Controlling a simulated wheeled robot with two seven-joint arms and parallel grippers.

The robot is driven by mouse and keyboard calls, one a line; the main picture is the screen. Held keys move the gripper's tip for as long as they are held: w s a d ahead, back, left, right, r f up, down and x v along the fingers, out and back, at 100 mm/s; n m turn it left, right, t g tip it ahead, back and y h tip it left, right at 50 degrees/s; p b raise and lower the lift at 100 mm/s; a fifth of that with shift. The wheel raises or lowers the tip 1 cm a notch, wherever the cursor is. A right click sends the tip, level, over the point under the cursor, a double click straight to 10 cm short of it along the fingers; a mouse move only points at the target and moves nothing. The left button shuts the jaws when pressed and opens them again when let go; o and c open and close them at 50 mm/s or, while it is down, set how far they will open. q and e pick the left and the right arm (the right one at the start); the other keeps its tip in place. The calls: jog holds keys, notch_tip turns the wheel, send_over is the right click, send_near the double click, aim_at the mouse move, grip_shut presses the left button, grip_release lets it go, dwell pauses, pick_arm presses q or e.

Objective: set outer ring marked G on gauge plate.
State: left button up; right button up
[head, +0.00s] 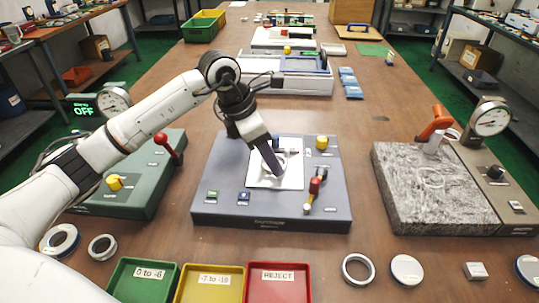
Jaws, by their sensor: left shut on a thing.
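My left gripper (279,170) reaches down over the white square (262,180) in the middle of the dark blue-grey station. It is shut on a pale metal piece (291,153), which looks like a ring and is mostly hidden by the fingers. I cannot read a G mark on it, nor tell whether it touches the white square. A grey mottled stone plate (425,200) with a dial gauge (491,117) and an orange lever (435,122) stands at the right. My right gripper is not in view.
Green (143,280), yellow (210,285) and red (278,284) trays stand in front. Loose rings lie at the front left (59,240) and front right (357,269). A green station (140,190) with a red-knobbed lever stands left. Red and yellow knobs rise beside my gripper.

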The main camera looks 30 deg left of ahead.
pick_arm(q)
jog(key=shift+f, duration=0.15)
jog(key=o, duration=1.2)
jog(key=shift+a, duration=0.15)
jog(key=shift+v, duration=5.15)
jog(key=shift+s, duration=0.1)
